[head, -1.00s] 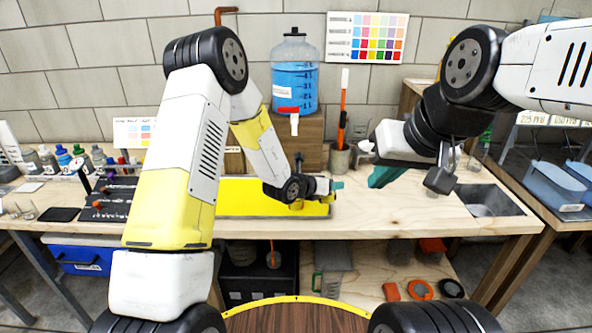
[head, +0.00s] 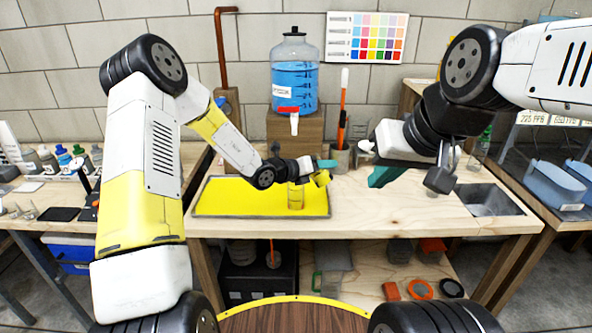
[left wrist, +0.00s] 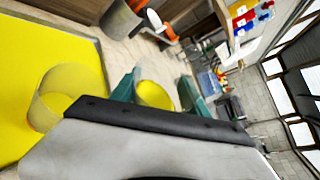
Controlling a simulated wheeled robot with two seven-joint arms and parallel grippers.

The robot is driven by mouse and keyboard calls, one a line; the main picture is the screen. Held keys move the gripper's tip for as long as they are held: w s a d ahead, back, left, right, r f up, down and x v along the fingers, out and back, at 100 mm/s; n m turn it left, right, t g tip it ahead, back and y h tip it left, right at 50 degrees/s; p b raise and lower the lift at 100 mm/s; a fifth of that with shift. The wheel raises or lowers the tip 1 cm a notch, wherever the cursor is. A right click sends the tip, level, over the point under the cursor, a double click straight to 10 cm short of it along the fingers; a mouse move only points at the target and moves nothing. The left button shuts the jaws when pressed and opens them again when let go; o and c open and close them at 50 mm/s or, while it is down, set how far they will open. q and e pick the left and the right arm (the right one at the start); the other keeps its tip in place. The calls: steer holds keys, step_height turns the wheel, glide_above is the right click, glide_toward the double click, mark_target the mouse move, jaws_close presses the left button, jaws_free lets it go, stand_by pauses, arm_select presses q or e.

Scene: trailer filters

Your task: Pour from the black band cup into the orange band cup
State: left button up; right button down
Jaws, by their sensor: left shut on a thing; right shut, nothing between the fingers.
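My left gripper (head: 326,166) is shut on a small clear cup (head: 321,178) with yellow showing in it. The held cup appears tilted and is above the right part of the yellow tray (head: 245,203). It also shows between the teal fingers in the left wrist view (left wrist: 155,94). A second clear cup (head: 296,196) stands upright on the tray, just left of and below the held one; the left wrist view shows it too (left wrist: 58,97). My right gripper (head: 386,172) is shut and empty above the bench.
A blue-filled dispenser (head: 294,85) with a tap stands on a wooden block behind the tray. A grey pot (head: 340,158) with tall tools is at the back. A sink (head: 488,200) is at the right. The bench between tray and sink is clear.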

arm_select(q)
steer(key=shift+w+a+r+n+h, duration=0.1)
steer(key=shift+r+n+h, duration=0.3)
steer(key=shift+n, duration=0.1)
stand_by(1.4)
steer(key=shift+f+n+h+p, duration=0.3)
steer(key=shift+f+n+h, duration=0.1)
steer(key=shift+n, duration=0.2)
stand_by(1.9)
steer(key=shift+r+n+h+p, duration=0.5)
steer(key=shift+r+n, duration=0.1)
steer(key=shift+n, duration=0.2)
stand_by(2.0)
